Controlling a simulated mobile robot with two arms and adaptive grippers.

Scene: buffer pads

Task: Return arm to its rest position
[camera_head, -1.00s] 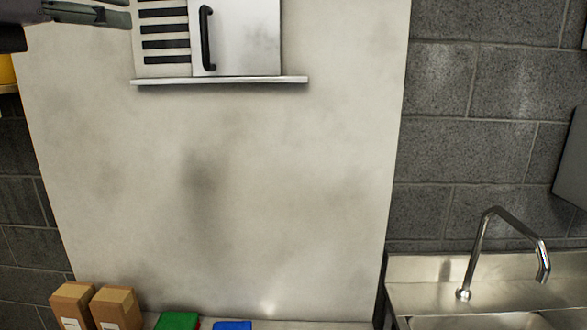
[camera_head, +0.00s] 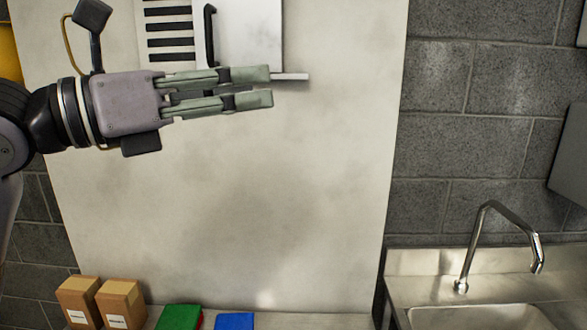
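My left gripper (camera_head: 271,87) reaches in from the left in front of the pale wall panel. Its two greenish fingers point right and lie parallel, with a narrow gap between them and nothing held. The fingers are just below the white vented cabinet (camera_head: 250,35) and overlap its ledge (camera_head: 292,77) in the picture. My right gripper is not in view.
Two brown boxes (camera_head: 79,298) (camera_head: 121,300), a green pad (camera_head: 180,317) and a blue pad (camera_head: 234,321) sit along the bottom edge. A steel sink with a curved faucet (camera_head: 478,230) is at the lower right. The panel's middle (camera_head: 250,190) is clear.

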